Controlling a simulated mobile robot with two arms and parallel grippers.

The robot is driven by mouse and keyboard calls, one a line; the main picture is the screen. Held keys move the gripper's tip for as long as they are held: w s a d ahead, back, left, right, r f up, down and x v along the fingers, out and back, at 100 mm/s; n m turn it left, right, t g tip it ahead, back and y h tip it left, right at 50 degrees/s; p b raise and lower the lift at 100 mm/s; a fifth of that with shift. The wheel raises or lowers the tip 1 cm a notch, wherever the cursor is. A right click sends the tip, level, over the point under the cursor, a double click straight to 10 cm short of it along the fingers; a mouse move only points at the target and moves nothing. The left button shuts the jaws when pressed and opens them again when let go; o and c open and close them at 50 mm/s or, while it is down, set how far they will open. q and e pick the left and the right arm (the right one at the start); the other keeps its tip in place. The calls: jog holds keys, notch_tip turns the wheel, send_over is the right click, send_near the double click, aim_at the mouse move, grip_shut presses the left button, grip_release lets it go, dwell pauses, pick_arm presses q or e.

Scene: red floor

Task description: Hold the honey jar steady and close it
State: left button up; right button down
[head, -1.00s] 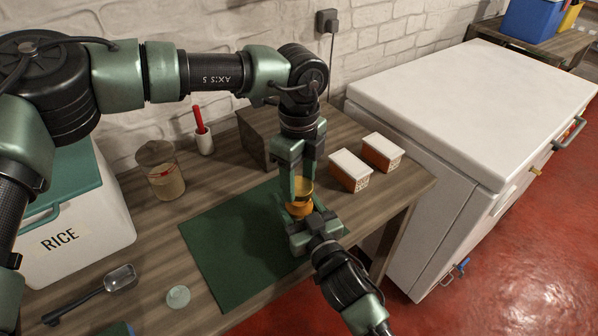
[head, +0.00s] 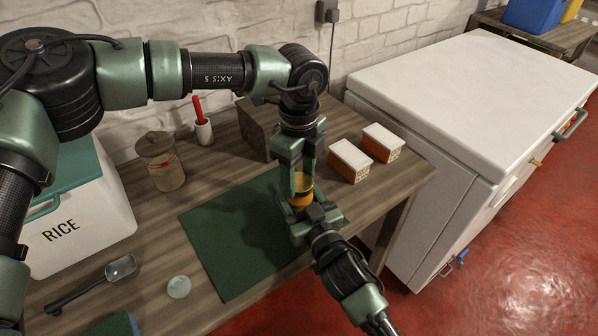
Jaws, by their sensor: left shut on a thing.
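The honey jar (head: 300,199), small and amber, stands near the right edge of the green mat (head: 231,240). Its golden lid (head: 303,180) shows at the top of the jar, between the fingers of my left gripper (head: 302,182). That gripper points straight down from above and is shut on the lid. I see no clear gap between lid and jar, but the fingers hide part of the rim. My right gripper (head: 306,211) reaches in from the lower right, low on the jar, with its fingers around the body. They partly hide the jar's lower part.
Two white-topped orange boxes (head: 349,165) (head: 382,147) stand close right of the jar. A lidded jar (head: 160,166), a red-handled tool in a white pot (head: 204,132), a scoop (head: 92,285), a glass disc (head: 179,287) and the RICE bin (head: 84,238) are farther left.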

pick_arm(q)
jog(key=shift+f, duration=0.6)
dwell(0.4)
